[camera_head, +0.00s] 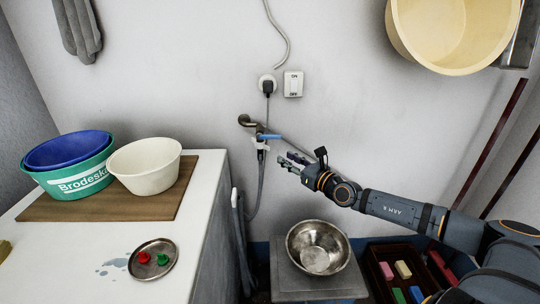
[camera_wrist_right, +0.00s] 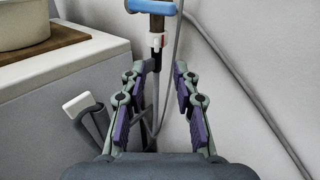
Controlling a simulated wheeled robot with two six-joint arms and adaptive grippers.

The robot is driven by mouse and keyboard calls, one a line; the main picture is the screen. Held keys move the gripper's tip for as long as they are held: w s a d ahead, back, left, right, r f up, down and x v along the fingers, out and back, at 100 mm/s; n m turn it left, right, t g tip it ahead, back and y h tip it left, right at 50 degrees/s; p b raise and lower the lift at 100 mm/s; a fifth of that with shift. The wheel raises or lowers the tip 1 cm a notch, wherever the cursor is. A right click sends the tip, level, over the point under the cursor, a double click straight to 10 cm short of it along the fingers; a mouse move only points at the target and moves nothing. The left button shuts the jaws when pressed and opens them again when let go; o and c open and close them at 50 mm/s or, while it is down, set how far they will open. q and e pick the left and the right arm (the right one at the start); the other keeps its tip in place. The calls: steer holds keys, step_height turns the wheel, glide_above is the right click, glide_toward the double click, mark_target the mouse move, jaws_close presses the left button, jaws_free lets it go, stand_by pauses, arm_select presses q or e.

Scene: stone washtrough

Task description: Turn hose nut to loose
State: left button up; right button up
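The tap (camera_head: 250,121) comes out of the back wall, with a blue lever (camera_head: 270,137) on it. The hose nut, a small white collar (camera_head: 261,146), sits below the tap where the grey hose (camera_head: 258,185) hangs down. My left gripper is not in view.
A white counter (camera_head: 212,190) with basins stands at the left. A steel bowl (camera_head: 318,247) rests on a grey stand below my right gripper. A plug and socket (camera_head: 267,86) and an ON/OFF switch (camera_head: 293,84) are above the tap. A yellow tub (camera_head: 455,35) hangs upper right.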

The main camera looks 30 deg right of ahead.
mark_target(269, 149)
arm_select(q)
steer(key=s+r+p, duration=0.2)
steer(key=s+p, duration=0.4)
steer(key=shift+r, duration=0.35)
arm_select(e)
steer(key=w, duration=0.3)
steer(key=w+a, duration=0.1)
steer(key=w, duration=0.1)
steer(key=w+a, duration=0.1)
steer(key=w, duration=0.2)
steer(key=shift+w, duration=0.35)
steer(key=shift+c, duration=0.3)
jaws_close()
